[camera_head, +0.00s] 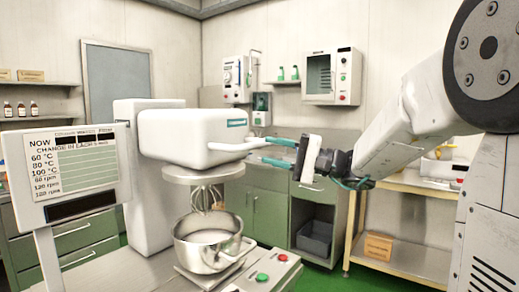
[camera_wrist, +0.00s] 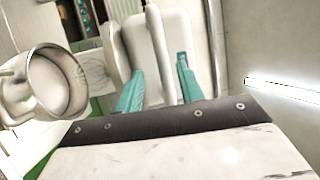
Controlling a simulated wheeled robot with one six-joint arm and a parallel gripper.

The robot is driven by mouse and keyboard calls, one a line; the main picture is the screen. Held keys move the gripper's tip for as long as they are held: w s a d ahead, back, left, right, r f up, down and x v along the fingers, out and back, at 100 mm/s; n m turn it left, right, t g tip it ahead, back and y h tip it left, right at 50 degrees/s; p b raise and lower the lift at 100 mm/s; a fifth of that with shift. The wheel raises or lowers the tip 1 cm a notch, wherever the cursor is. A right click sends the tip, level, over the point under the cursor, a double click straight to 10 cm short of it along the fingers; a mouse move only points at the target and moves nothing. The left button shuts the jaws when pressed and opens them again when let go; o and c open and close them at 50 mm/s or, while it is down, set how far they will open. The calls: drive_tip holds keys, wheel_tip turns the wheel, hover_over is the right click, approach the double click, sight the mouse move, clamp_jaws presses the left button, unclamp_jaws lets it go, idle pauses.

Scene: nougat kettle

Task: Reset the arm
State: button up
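My gripper (camera_head: 268,150) reaches in from the right at the height of the mixer head (camera_head: 180,137). Its two teal fingers are spread apart. A white handle (camera_head: 232,147) sticks out of the head toward the fingers. In the wrist view the white handle (camera_wrist: 160,45) lies beyond and between the fingertips (camera_wrist: 158,72); I cannot tell whether they touch it. The head is down over a whisk (camera_head: 204,197) and a steel kettle (camera_head: 208,241), which also shows at the left of the wrist view (camera_wrist: 60,85).
A display board (camera_head: 72,170) stands left of the mixer. A control box with green and red buttons (camera_head: 272,268) sits in front of the kettle. Wall units (camera_head: 332,76) and green cabinets (camera_head: 268,212) are behind. A wooden shelf table (camera_head: 405,258) stands at right.

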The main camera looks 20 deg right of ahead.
drive_tip(key=shift+s+d, duration=0.25)
drive_tip(key=shift+d, duration=0.05)
